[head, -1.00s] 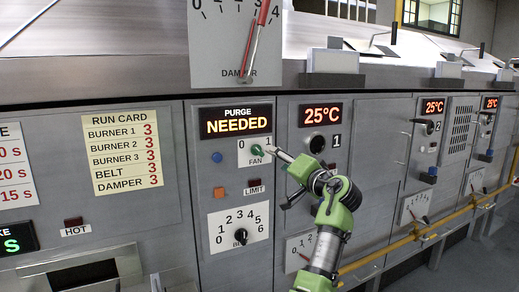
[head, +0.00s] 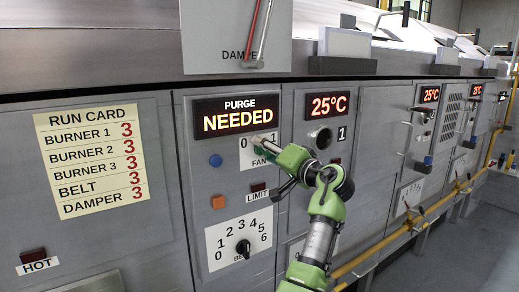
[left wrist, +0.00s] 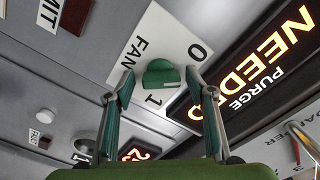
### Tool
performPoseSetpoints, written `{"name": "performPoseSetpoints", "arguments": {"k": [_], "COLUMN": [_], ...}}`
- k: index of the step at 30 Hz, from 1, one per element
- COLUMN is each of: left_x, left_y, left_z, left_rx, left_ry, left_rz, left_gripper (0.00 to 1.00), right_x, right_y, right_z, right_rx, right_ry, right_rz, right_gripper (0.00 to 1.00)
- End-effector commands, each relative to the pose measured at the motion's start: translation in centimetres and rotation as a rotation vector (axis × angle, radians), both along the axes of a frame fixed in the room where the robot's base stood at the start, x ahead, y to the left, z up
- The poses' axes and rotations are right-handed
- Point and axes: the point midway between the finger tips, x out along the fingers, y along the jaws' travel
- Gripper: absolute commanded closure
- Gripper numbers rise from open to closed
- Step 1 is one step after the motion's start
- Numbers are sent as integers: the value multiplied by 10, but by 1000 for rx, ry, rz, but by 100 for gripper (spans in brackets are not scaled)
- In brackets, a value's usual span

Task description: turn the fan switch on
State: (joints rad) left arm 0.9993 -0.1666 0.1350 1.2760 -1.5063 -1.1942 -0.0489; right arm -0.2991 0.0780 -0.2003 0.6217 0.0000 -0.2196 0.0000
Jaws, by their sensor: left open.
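The fan switch is a green knob (left wrist: 160,73) on a white plate marked 0, 1 and FAN (left wrist: 188,32). In the head view the plate (head: 243,142) sits under the lit PURGE NEEDED display (head: 233,118), and my left gripper (head: 266,146) covers the knob. In the left wrist view my left gripper (left wrist: 159,82) is open, with one finger on each side of the knob and small gaps beside it. I cannot tell whether the fingertips reach past the knob's face. Which mark the knob points to is unclear. My right gripper is not in view.
Below the plate are a blue button (head: 215,160), an orange button (head: 218,202), a LIMIT lamp (head: 258,187) and a belt dial (head: 243,248). A 25°C display (head: 329,106) is to the right. A yellow pipe (head: 400,232) runs along the lower right.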

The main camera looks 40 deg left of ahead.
Motion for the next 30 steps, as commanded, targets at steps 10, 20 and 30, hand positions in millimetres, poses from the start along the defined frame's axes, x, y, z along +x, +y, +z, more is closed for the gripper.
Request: {"name": "performPoseSetpoints", "arguments": {"k": [10, 20, 30], "left_x": [0, 0, 1], "left_y": [-1, 0, 0], "left_z": [0, 0, 2], "left_rx": [1, 2, 54], "left_ry": [0, 6, 129], "left_rz": [-1, 0, 0], "left_gripper": [66, 88, 88], "right_x": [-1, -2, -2], "right_y": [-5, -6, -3], "right_z": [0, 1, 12], "right_rx": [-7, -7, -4], "right_ry": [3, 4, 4], "right_rz": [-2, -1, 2], "right_gripper": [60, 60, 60]}}
